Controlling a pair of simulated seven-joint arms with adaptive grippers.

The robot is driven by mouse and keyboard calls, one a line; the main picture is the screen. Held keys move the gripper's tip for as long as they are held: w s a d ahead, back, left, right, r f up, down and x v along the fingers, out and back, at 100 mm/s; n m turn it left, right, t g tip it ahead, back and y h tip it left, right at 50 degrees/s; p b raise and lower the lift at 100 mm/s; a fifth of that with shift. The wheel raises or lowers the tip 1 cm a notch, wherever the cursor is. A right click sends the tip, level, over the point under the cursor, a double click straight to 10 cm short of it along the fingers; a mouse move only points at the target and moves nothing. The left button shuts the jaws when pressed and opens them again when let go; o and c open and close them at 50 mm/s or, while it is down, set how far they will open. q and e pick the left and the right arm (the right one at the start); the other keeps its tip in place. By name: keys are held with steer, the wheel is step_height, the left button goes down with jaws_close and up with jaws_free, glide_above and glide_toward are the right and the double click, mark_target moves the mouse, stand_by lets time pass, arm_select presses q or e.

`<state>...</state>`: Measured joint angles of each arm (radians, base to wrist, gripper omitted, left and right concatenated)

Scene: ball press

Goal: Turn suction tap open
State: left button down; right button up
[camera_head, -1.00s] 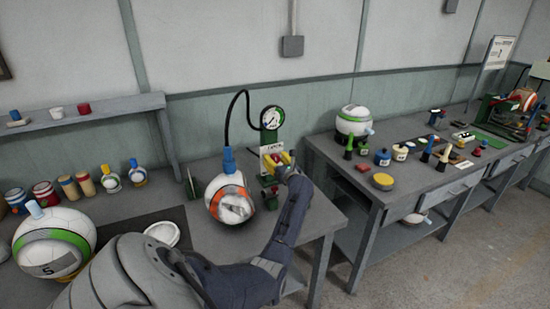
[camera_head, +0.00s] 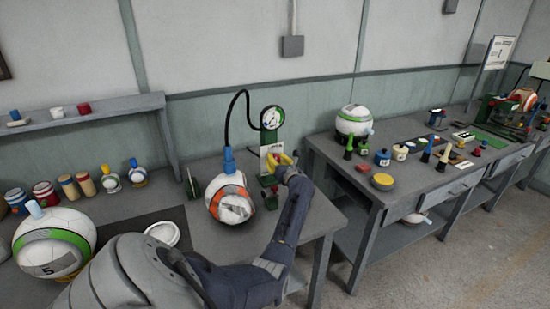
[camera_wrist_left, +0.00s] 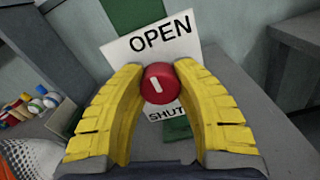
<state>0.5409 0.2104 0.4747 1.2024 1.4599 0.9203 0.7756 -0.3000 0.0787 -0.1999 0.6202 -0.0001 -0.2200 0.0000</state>
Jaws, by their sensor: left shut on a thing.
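My left gripper (camera_wrist_left: 158,80) has yellow fingers shut on the knob, one on each side. In the head view my left gripper (camera_head: 281,160) is at the plate below the gauge (camera_head: 272,118), and the knob is hard to make out there. My right gripper is not in view.
Another ball (camera_head: 55,243) is at the left. A white dish (camera_head: 162,234) lies between them. A second table with many small parts is at the right.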

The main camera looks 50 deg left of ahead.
arm_select(q)
steer(key=shift+r, duration=0.25)
steer(key=c, duration=1.3)
jaws_free()
steer(key=shift+c, duration=0.2)
steer(key=o, duration=0.5)
steer(key=shift+f, duration=0.1)
steer(key=shift+c, duration=0.2)
steer(key=shift+d, duration=0.15)
steer(key=v, duration=1.1)
steer(key=shift+d, duration=0.35)
steer(key=shift+s, duration=0.15)
